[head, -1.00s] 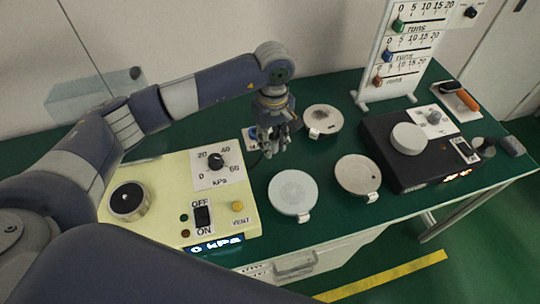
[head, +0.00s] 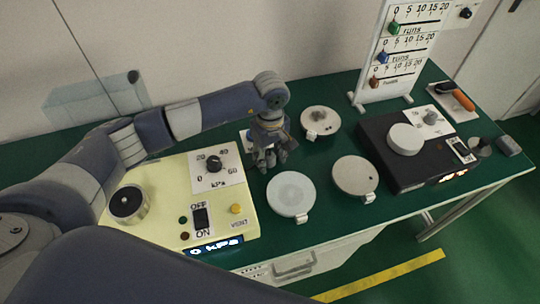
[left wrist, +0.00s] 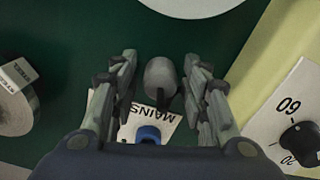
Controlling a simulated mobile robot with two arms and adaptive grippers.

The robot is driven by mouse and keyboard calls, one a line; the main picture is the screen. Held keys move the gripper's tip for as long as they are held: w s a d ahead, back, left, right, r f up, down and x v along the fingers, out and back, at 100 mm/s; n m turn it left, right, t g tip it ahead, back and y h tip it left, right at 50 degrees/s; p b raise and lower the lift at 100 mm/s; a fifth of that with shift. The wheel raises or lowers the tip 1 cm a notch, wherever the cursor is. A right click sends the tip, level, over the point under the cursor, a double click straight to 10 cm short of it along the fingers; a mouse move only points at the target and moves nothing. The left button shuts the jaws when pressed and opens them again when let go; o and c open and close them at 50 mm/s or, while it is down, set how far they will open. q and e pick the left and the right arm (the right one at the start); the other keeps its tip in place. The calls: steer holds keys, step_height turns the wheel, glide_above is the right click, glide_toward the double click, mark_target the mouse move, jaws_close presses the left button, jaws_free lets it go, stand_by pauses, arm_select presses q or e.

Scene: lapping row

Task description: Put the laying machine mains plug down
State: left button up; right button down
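The mains plug (left wrist: 160,76) is a small grey rounded piece with a dark stub, seen in the left wrist view between my left gripper's fingers. A gap shows on both sides of it. My left gripper (left wrist: 160,72) is open around it; in the head view the gripper (head: 270,160) is low over the green bench, right of the cream machine. The plug is hidden there by the fingers. A white MAINS card (left wrist: 150,122) with a blue piece (left wrist: 148,134) lies beside the plug. My right gripper is not in view.
The cream kPa machine (head: 165,220) stands close left of the gripper. Round discs lie to the right: a pale one (head: 292,193), a tan one (head: 354,176) and one behind (head: 320,121). A black machine (head: 400,165) and a scale board (head: 385,85) stand farther right.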

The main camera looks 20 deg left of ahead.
mark_target(270, 155)
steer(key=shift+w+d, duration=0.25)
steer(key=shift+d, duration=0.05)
arm_select(q)
steer(key=shift+r, duration=0.15)
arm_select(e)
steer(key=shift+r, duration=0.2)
arm_select(q)
steer(key=shift+r, duration=0.2)
step_height(270, 155, up, 12)
steer(key=b, duration=0.2)
steer(key=shift+f, duration=0.15)
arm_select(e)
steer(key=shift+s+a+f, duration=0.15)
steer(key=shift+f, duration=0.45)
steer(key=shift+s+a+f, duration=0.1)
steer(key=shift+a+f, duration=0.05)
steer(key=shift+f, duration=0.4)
arm_select(q)
steer(key=shift+f, duration=0.1)
